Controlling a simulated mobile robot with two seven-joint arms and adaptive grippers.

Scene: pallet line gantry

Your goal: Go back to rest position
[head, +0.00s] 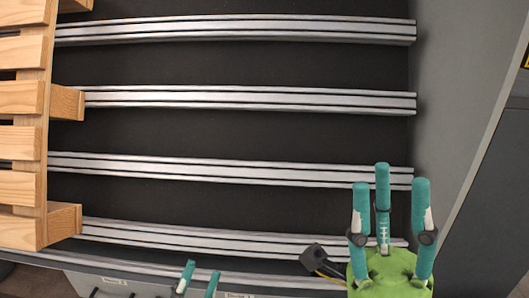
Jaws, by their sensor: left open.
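My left gripper (201,271) is at the bottom edge, left of centre. Only its teal fingertips show, standing apart with nothing seen between them; the rest is cut off by the frame. My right gripper (390,185) is at the lower right, with a green body and teal fingers pointing up the picture. Its fingers are straight and spread, and nothing is seen between them. It appears in front of the right ends of the lower metal rails.
A wooden slatted pallet (30,130) stands at the left. Several silver rails (250,97) run across a dark bed to its right, and their visible lengths are bare. A grey side panel (450,90) borders the right. A grey front edge (110,264) runs below.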

